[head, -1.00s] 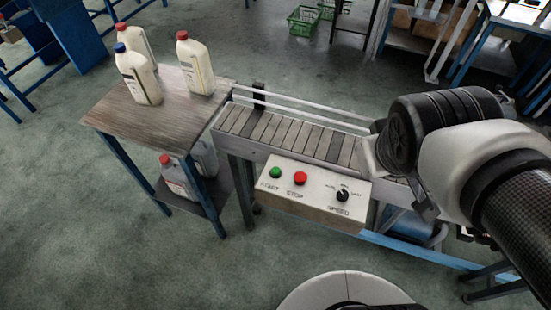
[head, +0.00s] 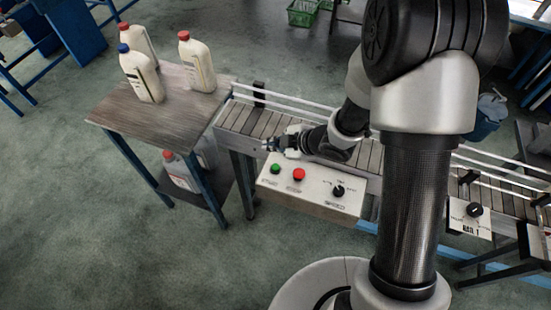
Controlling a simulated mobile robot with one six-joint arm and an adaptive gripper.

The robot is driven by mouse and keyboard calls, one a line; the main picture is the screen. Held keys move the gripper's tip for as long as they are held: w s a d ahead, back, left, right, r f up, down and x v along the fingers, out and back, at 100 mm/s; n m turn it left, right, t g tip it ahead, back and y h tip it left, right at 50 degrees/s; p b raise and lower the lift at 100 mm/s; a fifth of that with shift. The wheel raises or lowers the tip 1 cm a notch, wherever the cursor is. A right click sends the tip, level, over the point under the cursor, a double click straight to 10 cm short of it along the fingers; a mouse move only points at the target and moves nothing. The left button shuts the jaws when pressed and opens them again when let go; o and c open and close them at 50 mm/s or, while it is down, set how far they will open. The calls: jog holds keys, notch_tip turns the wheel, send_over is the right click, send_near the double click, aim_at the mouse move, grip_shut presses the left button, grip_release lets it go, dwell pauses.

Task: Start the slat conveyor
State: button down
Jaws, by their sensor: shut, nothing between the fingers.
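The slat conveyor (head: 240,118) runs from the centre to the right, partly hidden behind my arm. Its control box (head: 315,190) hangs on the near side, with a green start button (head: 275,169), a red stop button (head: 299,174) and a black speed knob (head: 338,190). My gripper (head: 268,145) is shut and empty. In the picture it lies just above the green button, in front of the conveyor's near edge. I cannot tell its exact distance from the button. Neither button appears covered.
A table (head: 120,112) at the conveyor's left end holds white bottles with one blue cap (head: 123,48) and two red caps. Its lower shelf holds more bottles (head: 180,173). Another control plate (head: 470,217) with a knob sits at the right.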

aim_at(274, 169)
jog(key=shift+f, duration=0.15)
notch_tip(274, 169, down, 8)
jog(key=b, duration=0.8)
jog(key=shift+f, duration=0.25)
dwell(1.0)
jog(key=shift+f+b, duration=0.3)
jog(key=shift+f, duration=0.1)
